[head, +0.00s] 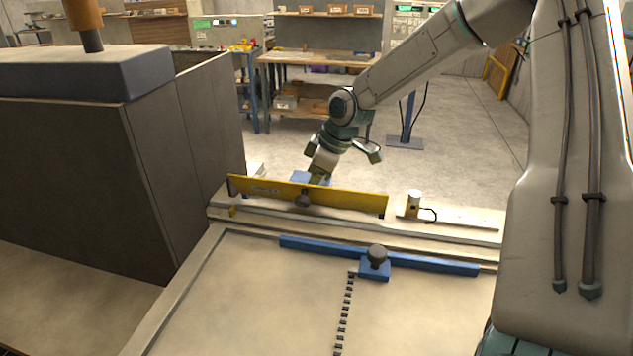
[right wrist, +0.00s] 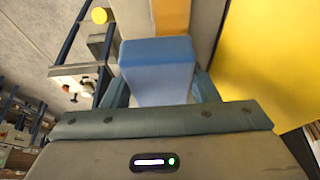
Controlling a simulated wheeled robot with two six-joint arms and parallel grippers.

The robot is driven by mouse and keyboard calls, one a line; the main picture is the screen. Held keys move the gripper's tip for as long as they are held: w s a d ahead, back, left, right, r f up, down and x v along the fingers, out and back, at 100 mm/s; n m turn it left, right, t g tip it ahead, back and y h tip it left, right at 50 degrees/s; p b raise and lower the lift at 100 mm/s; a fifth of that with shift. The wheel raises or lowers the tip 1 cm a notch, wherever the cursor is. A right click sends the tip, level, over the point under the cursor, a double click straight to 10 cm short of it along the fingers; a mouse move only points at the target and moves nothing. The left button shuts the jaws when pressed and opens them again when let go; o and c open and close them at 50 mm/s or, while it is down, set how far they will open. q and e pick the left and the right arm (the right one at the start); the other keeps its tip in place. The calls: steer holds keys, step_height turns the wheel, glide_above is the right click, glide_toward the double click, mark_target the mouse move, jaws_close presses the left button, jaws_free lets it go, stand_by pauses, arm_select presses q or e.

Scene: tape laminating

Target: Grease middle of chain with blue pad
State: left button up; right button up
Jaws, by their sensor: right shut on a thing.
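The blue pad (head: 311,177) is behind the yellow plate in the head view, at my right gripper (head: 322,170). In the right wrist view the pad (right wrist: 158,70) sits between the two fingers, and my right gripper is shut on it. The chain (head: 344,312) is a thin dark row of links running down the pale table from a blue block with a black knob (head: 376,260). Its lower end leaves the picture. The pad is well apart from the chain, beyond the table's far edge. My left gripper is not in view.
An upright yellow plate (head: 345,199) stands along the table's far rail, between the pad and the chain. A blue bar (head: 440,263) lies across the table. A small post (head: 414,204) stands right of the plate. A large dark box (head: 90,190) fills the left. The tabletop beside the chain is clear.

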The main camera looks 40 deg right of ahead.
steer(key=shift+s+d+f, duration=0.2)
steer(key=shift+s+f, duration=0.15)
steer(key=shift+f, duration=0.1)
steer(key=shift+s+a+p, duration=0.1)
steer(key=shift+s+p, duration=0.4)
steer(key=shift+s, duration=0.05)
steer(key=shift+f, duration=0.25)
steer(key=shift+s, duration=0.15)
steer(key=s+d+p, duration=0.3)
steer(key=shift+s+d+r, duration=0.15)
steer(key=shift+d+r, duration=0.05)
steer(key=shift+r, duration=0.15)
steer(key=shift+s+d, duration=0.1)
steer(key=shift+d, duration=0.1)
arm_select(q)
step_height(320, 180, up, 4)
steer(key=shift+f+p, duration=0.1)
steer(key=shift+p, duration=0.25)
